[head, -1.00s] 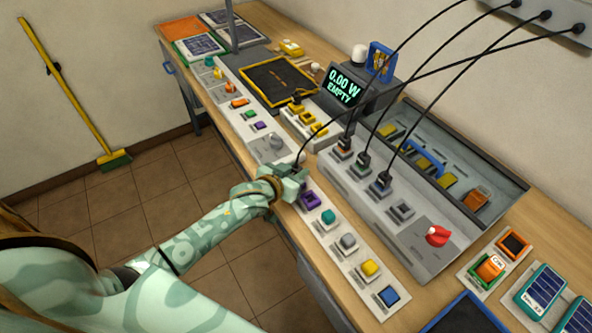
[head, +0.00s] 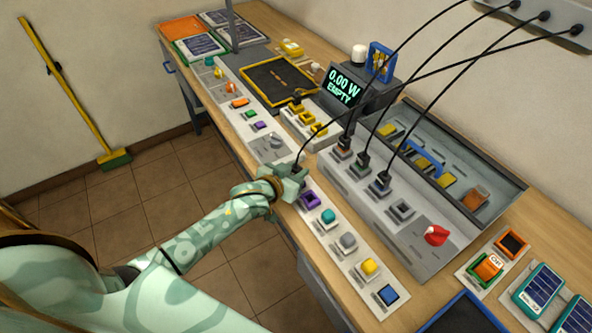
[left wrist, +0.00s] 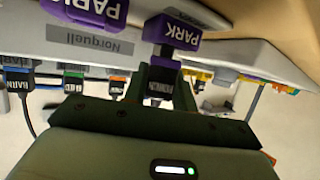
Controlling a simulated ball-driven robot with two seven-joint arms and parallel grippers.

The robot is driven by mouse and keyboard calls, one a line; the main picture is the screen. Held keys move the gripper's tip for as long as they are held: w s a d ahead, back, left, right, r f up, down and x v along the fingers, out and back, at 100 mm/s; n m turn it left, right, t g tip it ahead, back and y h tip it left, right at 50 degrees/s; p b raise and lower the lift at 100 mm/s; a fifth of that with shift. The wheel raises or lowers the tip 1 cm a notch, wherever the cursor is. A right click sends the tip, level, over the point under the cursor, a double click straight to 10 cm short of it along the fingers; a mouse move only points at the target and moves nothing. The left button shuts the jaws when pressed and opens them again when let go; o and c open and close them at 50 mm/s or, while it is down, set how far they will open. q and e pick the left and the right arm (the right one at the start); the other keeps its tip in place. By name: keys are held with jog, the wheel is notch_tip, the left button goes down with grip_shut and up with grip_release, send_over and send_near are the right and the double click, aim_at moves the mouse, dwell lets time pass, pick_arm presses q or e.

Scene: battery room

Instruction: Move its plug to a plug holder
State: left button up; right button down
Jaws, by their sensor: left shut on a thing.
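My left gripper (head: 294,182) is shut on a dark plug (left wrist: 158,84) at the front edge of the bench. A black cable rises from the plug towards the wall. In the left wrist view the plug is right against a purple holder marked PARK (left wrist: 172,30); I cannot tell whether it is seated in it. Another purple PARK holder (left wrist: 85,10) shows beside it. In the head view a purple holder (head: 310,200) sits just right of the gripper on the white front strip. My right gripper is not in view.
A grey socket panel (head: 420,255) behind the gripper holds three cabled plugs, an empty socket (head: 401,209) and a red knob (head: 436,236). A display (head: 343,87) reads "0.00 W EMPTY". Cables hang across the bench. Coloured buttons line the front strip.

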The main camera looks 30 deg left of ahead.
pick_arm(q)
jog(key=shift+p, duration=0.3)
dwell(0.4)
jog(key=shift+f+b, duration=0.45)
jog(key=shift+f, duration=0.15)
jog(key=o, duration=0.7)
